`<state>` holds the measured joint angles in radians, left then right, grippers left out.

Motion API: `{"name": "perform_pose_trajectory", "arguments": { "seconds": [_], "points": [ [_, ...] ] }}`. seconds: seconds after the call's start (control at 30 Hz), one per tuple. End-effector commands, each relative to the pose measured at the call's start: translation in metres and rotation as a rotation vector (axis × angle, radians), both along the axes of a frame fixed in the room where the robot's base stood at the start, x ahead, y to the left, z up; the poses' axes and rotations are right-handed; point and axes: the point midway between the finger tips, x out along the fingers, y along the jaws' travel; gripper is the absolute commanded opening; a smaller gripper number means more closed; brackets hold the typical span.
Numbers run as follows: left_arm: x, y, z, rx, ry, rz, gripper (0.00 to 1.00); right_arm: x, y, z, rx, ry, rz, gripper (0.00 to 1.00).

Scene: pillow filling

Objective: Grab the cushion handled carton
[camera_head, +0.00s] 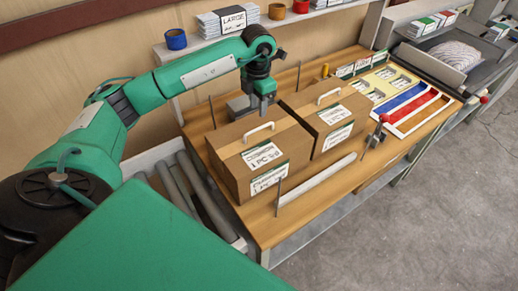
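Two brown cartons with white top handles and printed labels stand side by side on the wooden table. The nearer carton (232,168) has a white handle (258,129) on its top. The farther carton (300,106) has a similar handle (329,94). My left gripper (263,110) points down just behind the nearer carton, apart from both handles as far as I can see. Its fingertips are small and dark, so I cannot tell whether it is open or shut. My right gripper is not in view.
A roller conveyor (178,190) lies left of the table. Thin upright posts and a white rail (318,180) edge the cartons. Red and blue strips (400,103) lie at the right. A shelf (215,42) runs behind.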

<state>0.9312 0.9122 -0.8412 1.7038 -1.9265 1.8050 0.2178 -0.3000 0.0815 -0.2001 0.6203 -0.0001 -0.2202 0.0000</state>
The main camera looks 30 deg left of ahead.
Motion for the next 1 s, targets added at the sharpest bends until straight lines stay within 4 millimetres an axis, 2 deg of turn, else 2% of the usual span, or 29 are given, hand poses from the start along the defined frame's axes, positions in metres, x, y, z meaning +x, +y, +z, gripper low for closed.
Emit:
{"name": "perform_pose_trajectory", "arguments": {
  "seconds": [0.1,0.37,0.53,0.7,0.97,1.0],
  "points": [
    [0.000,-0.001,-0.016,-0.001,0.003,-0.001,0.34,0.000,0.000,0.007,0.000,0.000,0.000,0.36],
    [0.000,-0.002,-0.032,-0.001,0.002,0.000,0.34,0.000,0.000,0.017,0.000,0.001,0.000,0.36],
    [-0.001,-0.004,-0.051,-0.002,0.003,-0.001,0.34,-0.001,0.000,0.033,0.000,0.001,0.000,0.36],
    [-0.001,-0.004,-0.073,-0.003,0.001,-0.001,0.34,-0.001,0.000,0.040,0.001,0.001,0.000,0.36],
    [0.000,-0.004,-0.078,-0.003,-0.001,-0.001,0.34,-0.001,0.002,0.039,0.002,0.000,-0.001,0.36],
    [0.000,-0.004,-0.078,-0.003,-0.001,-0.001,0.30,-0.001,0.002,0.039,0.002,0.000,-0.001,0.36]
  ]
}}
